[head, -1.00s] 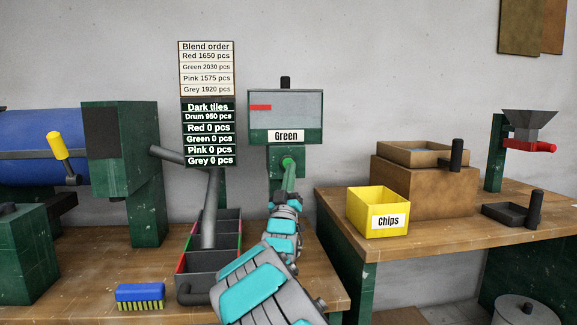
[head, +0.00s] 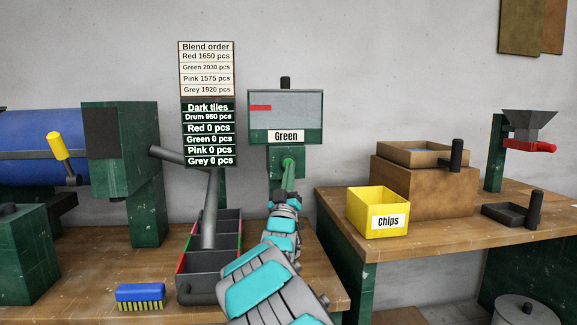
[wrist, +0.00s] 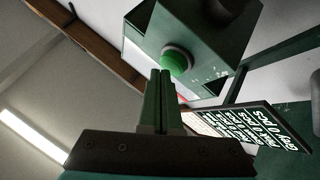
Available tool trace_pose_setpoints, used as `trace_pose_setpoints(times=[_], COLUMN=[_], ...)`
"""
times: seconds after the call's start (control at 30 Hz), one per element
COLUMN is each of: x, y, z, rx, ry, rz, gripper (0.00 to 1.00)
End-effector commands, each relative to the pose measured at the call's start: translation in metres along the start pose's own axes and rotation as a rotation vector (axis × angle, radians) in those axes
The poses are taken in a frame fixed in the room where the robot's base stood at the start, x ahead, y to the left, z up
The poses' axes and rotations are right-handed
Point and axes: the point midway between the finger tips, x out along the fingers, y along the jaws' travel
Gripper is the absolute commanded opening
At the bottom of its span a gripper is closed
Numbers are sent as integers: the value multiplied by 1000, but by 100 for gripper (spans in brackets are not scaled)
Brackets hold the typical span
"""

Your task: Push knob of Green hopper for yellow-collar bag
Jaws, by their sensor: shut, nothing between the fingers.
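The Green hopper (head: 286,112) hangs in the middle of the head view, a box with a grey window, a red bar and a "Green" label. Its bright green round knob (wrist: 176,61) sits in a pale ring on a dark green housing in the wrist view. In the head view the knob (head: 288,162) is partly behind my fingertips. My gripper (wrist: 161,72) is shut and empty, its green fingers pointing at the knob. The tips are at or very close to its lower edge; I cannot tell whether they touch. I see no yellow-collar bag.
A dark sectioned bin (head: 210,286) stands left of my arm, under a slanted spout. A counter board (head: 209,134) reads Drum 950 and Green 0. A blue brush (head: 140,293) lies at front left. A yellow Chips box (head: 378,215) is on the right bench.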

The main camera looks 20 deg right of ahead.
Motion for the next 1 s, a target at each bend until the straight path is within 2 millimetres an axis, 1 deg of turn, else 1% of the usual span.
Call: trace_pose_setpoints(times=[1.0], x=[8], y=[-6], z=[4], rx=[1], ry=[2], rz=[0], gripper=[0])
